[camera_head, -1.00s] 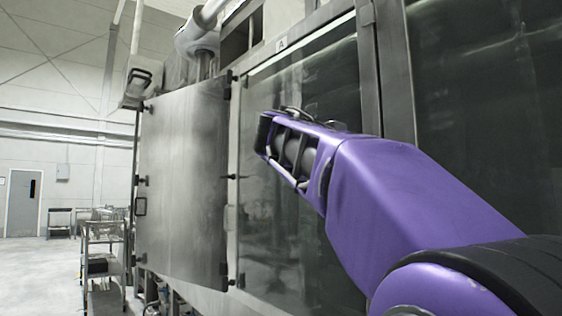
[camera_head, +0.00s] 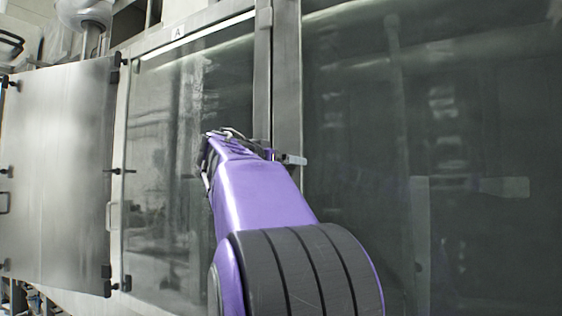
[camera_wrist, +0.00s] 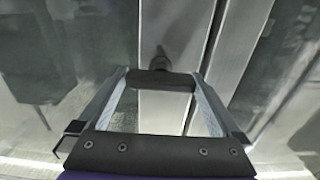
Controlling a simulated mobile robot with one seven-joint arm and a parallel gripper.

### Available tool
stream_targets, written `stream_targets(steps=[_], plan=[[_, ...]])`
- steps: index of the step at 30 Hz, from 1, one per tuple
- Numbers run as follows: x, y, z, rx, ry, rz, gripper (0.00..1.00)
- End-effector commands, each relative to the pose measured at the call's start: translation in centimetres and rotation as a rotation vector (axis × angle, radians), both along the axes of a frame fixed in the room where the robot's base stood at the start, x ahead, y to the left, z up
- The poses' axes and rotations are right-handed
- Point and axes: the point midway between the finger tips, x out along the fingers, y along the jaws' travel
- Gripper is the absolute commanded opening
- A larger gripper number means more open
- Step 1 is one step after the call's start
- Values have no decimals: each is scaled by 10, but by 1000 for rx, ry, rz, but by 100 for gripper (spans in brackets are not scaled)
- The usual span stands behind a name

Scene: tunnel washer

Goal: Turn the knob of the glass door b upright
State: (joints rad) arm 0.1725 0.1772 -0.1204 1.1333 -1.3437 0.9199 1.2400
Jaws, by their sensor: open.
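Glass door b seems to be the large dark pane (camera_head: 430,120) on the right in the head view, right of a metal post. In the wrist view my gripper (camera_wrist: 160,85) faces pale metal strips, its two grey fingers spread. A dark crossbar with a short stem, apparently the knob (camera_wrist: 160,62), lies between the fingertips; I cannot tell whether they touch it. In the head view my purple arm hides most of the gripper. A small light-grey part (camera_head: 292,159) sticks out sideways by the post; I cannot tell whether it belongs to the knob or my gripper.
A glass panel labelled A (camera_head: 165,200) is left of the metal post (camera_head: 288,80). A swung-open metal door (camera_head: 60,170) stands at the far left. A pipe (camera_head: 85,12) runs at the top left.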

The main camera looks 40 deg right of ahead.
Motion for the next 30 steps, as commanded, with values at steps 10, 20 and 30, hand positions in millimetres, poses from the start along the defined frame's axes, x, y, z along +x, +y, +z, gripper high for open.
stream_targets(steps=[10, 20, 30], plan=[[0, 0, 0, 0, 0, 0, 48], [0, 1, 0, -9, 22, 0, 34], [1, 1, 0, -83, 201, 1, 34]])
